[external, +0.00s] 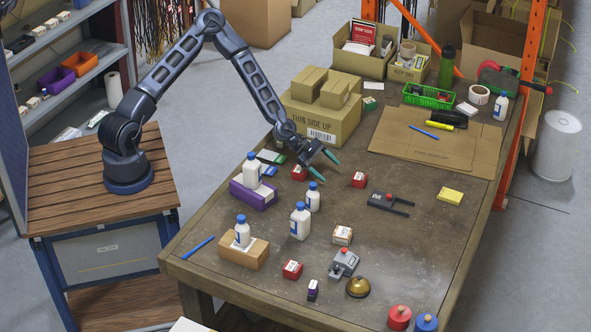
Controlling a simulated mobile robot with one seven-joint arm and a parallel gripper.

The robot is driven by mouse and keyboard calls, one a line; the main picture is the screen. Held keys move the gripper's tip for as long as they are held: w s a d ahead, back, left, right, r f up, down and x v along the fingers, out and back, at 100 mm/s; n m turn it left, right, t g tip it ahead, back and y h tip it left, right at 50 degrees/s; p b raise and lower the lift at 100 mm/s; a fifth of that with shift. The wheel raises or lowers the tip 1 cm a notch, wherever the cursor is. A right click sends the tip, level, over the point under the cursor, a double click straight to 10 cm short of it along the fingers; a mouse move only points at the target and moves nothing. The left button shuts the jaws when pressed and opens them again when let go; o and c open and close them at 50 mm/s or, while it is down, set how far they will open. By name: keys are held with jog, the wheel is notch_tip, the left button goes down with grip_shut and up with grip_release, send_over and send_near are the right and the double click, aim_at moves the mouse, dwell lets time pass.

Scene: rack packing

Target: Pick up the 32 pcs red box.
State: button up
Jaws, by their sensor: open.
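Three small red boxes with white tops are on the table. One red box (299,174) lies just left of my gripper, one (359,181) lies to its right, and one (292,271) is near the front edge. The print on them is too small to read, so I cannot tell which is the 32 pcs one. My gripper (326,168) is open and empty, its teal-tipped fingers spread above the table between the two farther red boxes. How high it hovers is hard to tell.
White bottles (301,221) stand in front of my gripper, one on a purple box (254,194) and one on a brown box (243,253). A large carton (325,122) stands behind. A black forked tool (389,204) lies at right.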

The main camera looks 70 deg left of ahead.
aim_at(366, 183)
jog(key=w+n, duration=0.1)
jog(key=w+n+t, duration=0.1)
jog(key=w+f+n, duration=0.1)
jog(key=shift+w+a+n+t, duration=0.15)
jog(key=shift+a+n+t, duration=0.15)
jog(key=shift+a+n, duration=0.1)
jog(key=shift+w+a+n+t, duration=0.15)
jog(key=shift+w+n+t, duration=0.05)
jog(key=shift+w+n, duration=0.25)
jog(key=shift+w+a+n+t, duration=0.2)
jog(key=shift+w+n, duration=0.1)
jog(key=shift+n, duration=0.25)
jog(key=shift+w+d, duration=0.15)
jog(key=x, duration=0.5)
jog(key=shift+d+x, duration=0.3)
jog(key=shift+x, duration=1.85)
jog(key=shift+w+d+f, duration=0.15)
jog(key=shift+w+d, duration=0.15)
jog(key=c, duration=1.1)
